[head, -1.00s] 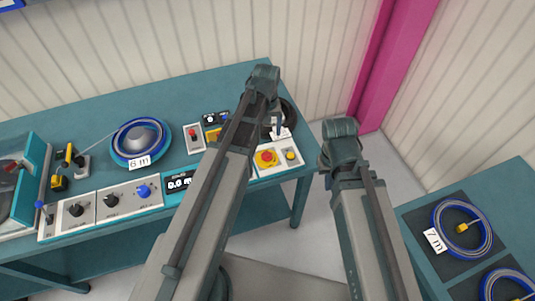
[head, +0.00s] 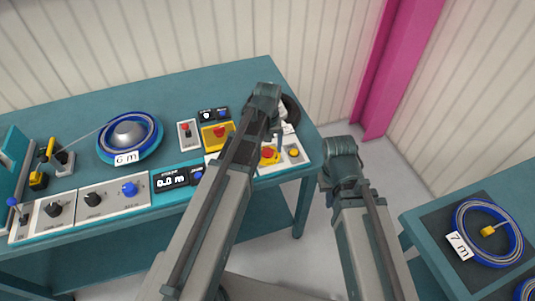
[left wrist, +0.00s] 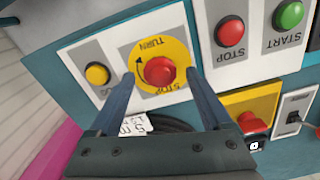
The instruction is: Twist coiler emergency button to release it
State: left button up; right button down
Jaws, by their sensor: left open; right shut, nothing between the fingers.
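The emergency button (head: 268,153) is a red knob on a yellow disc on a white plate at the right end of the front panel. The left wrist view shows it large (left wrist: 160,71), with "STOP", "TURN" and an arrow on the disc. My left gripper (left wrist: 160,80) is open, with one finger on each side of the knob; contact is not clear. In the head view this gripper (head: 277,142) points down beside the button, partly behind my arm. My right gripper (head: 329,197) is shut and empty beyond the table's right edge, mostly hidden by its arm.
A yellow button (left wrist: 97,74) is beside the emergency button; red STOP (left wrist: 230,32) and green START (left wrist: 289,14) buttons are on the other side. Another red button on a yellow box (head: 219,131) stands behind. A blue reel (head: 130,135) is left; coiled cable (head: 487,232) lies on the right table.

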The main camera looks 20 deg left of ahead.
pick_arm(q)
jog(key=shift+f, duration=0.3)
pick_arm(e)
jog(key=shift+f, duration=0.25)
pick_arm(q)
grip_shut()
jog(key=m, duration=0.3)
jog(key=shift+m, duration=2.5)
